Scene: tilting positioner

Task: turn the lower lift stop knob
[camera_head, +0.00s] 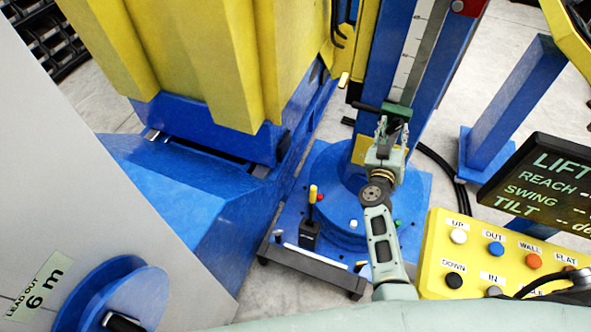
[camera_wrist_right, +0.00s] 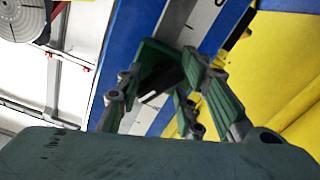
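A red stop part (camera_head: 469,6) sits higher on the column. My left gripper is out of view.
The blue column (camera_head: 424,55) carries a pale scale. A yellow ribbed body (camera_head: 200,60) stands left. A yellow button panel (camera_head: 480,262) and a black display (camera_head: 545,180) are at right. A small yellow-topped lever (camera_head: 312,195) rises from the blue base. A black cable runs right of the column.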

